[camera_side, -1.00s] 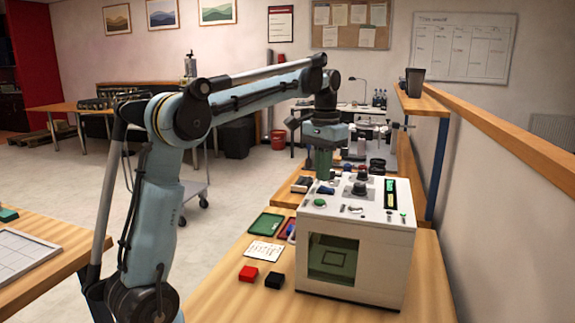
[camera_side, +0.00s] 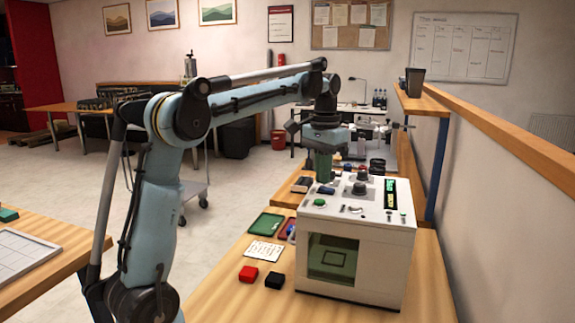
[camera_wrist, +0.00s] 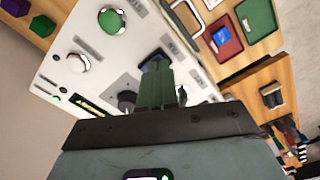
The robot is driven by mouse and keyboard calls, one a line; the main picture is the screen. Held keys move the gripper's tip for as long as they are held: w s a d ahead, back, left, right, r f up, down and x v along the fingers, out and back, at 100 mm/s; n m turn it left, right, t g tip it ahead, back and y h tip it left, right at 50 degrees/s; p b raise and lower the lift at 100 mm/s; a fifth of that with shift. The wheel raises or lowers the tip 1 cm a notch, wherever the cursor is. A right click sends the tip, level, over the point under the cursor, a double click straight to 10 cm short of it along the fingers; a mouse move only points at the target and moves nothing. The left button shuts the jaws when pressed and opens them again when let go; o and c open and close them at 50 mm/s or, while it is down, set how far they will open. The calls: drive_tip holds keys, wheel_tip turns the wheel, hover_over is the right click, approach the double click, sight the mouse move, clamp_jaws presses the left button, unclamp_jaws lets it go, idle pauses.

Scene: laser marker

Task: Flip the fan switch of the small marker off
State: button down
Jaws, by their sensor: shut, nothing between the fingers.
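The small marker (camera_side: 355,285) is a white box with a dark front window, standing on the wooden bench. Its sloping top carries a green button (camera_side: 319,202), black knobs, a small lever and a lit display (camera_side: 390,193). My gripper (camera_side: 323,180) is over the back left of this top, pointing down. In the wrist view my gripper (camera_wrist: 157,72) has its green fingers together and empty. A blue control (camera_wrist: 154,57) shows just past the fingertips; contact cannot be told. A silver toggle (camera_wrist: 182,96) is right beside the fingers, partly hidden. The labels are unreadable, so the fan switch is not certain.
A wall ledge runs along the right.

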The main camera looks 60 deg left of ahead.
sight(324, 189)
drive_tip(key=shift+f, duration=0.55)
idle(0.4)
drive_tip(key=shift+r, duration=3.5)
drive_tip(key=shift+d, duration=0.35)
drive_tip(key=shift+m+t+y, duration=0.3)
drive_tip(key=shift+m+t, duration=0.1)
drive_tip(key=shift+t, duration=0.5)
drive_tip(key=d, duration=0.1)
drive_tip(key=d+f, duration=0.1)
drive_tip(key=d, duration=0.1)
drive_tip(key=s+d, duration=0.1)
drive_tip(key=shift+s+d+f, duration=0.1)
drive_tip(key=shift+d+f, duration=0.25)
drive_tip(key=shift+d, duration=0.05)
drive_tip(key=s+d+f, duration=0.1)
drive_tip(key=s+d+f+t, duration=0.1)
drive_tip(key=d, duration=0.1)
drive_tip(key=d+f+t, duration=0.1)
drive_tip(key=d, duration=0.1)
drive_tip(key=shift+s+f+m, duration=0.3)
drive_tip(key=shift+s, duration=0.1)
drive_tip(key=s+d+f+t, duration=0.1)
drive_tip(key=s+d+f, duration=0.2)
drive_tip(key=f, duration=0.2)
drive_tip(key=s+d+f+m+t, duration=0.1)
drive_tip(key=s+d+f+t, duration=0.1)
drive_tip(key=f, duration=0.4)
drive_tip(key=shift+s+d+m, duration=0.3)
drive_tip(key=shift+s+d, duration=0.6)
drive_tip(key=shift+s, duration=0.35)
